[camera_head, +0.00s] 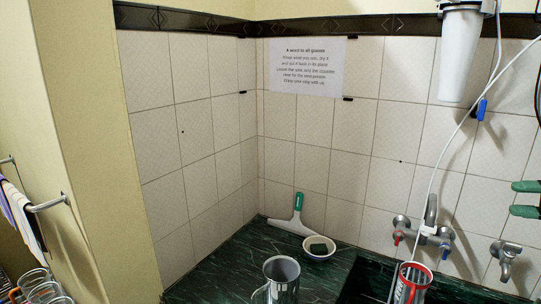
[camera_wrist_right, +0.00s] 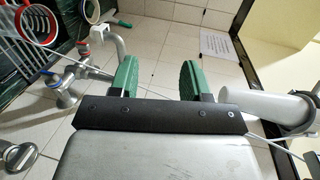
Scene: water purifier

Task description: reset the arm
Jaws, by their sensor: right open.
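My right gripper (camera_head: 525,199) shows at the right edge of the head view, with its two green fingertips pointing left and a gap between them. In the right wrist view my right gripper (camera_wrist_right: 157,78) is open, and nothing is between its green fingers. It is in front of the tiled wall, right of and above the wall tap (camera_head: 428,232), and touches nothing that I can see. Most of the right arm is out of the head view. My left gripper is in neither view.
A white purifier cylinder (camera_head: 463,55) hangs on the wall with a thin white hose and a blue valve (camera_head: 481,110). A metal mug (camera_head: 281,276), a bowl (camera_head: 318,247) and a squeegee (camera_head: 297,215) are on the dark green counter. A red-rimmed cup (camera_head: 414,274) is near the sink.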

